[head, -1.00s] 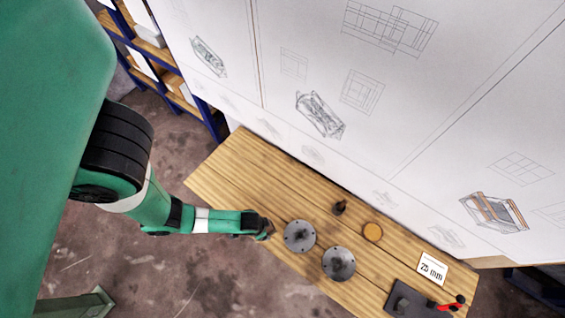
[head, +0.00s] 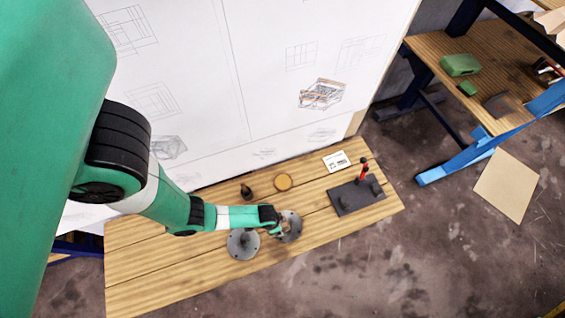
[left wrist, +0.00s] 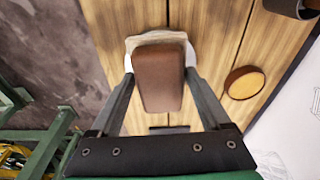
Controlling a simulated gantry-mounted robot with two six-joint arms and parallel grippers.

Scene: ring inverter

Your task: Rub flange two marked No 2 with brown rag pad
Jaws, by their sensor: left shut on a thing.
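Two grey round flanges lie on the wooden bench, a left flange (head: 240,246) and a right flange (head: 292,222). No number on either is readable, so I cannot tell which is No 2. My left gripper (head: 281,232) is at the right flange and partly covers it; contact cannot be told. In the left wrist view, my left gripper (left wrist: 158,85) is shut on a brown block-shaped pad (left wrist: 160,80). Pale material (left wrist: 157,38) shows around the pad's far end. My right gripper is not in view.
Behind the flanges are a dark knob-like piece (head: 246,192) and a tan disc (head: 283,182). A white card (head: 336,161) and a dark plate (head: 345,200) with a red-handled tool (head: 363,171) lie to the right. The bench's left end (head: 140,275) is clear.

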